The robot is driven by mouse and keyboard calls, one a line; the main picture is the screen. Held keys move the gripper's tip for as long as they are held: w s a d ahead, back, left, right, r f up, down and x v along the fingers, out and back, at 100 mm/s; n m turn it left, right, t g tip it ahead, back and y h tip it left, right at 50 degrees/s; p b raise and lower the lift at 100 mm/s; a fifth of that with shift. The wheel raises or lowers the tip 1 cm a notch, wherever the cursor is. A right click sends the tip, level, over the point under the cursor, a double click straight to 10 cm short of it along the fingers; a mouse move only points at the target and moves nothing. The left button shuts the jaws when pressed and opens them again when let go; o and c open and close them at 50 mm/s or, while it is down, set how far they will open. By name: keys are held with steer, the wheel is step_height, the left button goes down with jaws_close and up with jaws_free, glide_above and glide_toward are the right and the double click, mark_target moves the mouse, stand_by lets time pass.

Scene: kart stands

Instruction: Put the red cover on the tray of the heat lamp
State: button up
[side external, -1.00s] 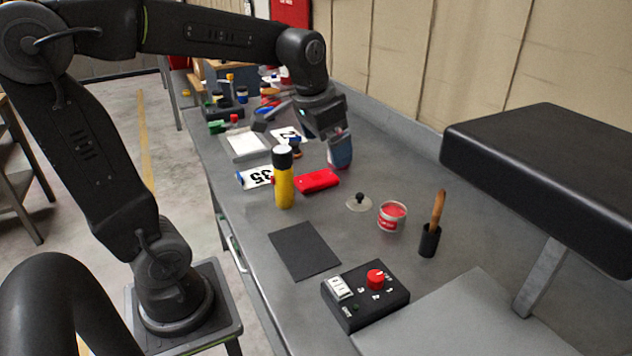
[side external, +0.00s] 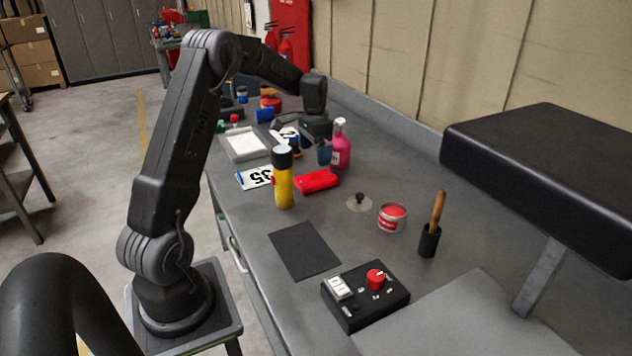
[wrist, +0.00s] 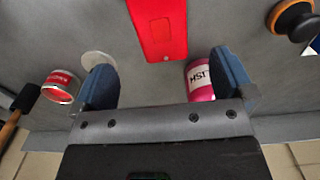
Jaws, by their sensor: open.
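The red cover (side external: 317,181) lies flat on the bench, behind and to the right of a yellow bottle; in the wrist view it shows at the top centre (wrist: 160,25). The heat lamp has a black padded-looking head (side external: 560,180) on a grey post at the right, with a light grey tray (side external: 460,322) below it. My gripper (side external: 324,152) hangs pointing down beyond the cover. In the wrist view its two blue fingers (wrist: 165,80) are wide apart, with nothing held between them. The cover lies ahead of the fingertips, apart from them.
A pink bottle (side external: 341,148) stands close beside my gripper. A yellow bottle (side external: 284,180) with a black cap stands left of the cover. A red tin (side external: 392,217), a brush holder (side external: 429,240), a black mat (side external: 304,251) and a control box (side external: 365,297) lie nearer the tray.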

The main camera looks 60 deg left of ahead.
mark_target(316, 177)
steer(key=f, duration=0.9)
steer(key=shift+w, duration=0.2)
steer(key=c, duration=1)
steer(key=shift+c, duration=0.2)
steer(key=shift+r, duration=0.1)
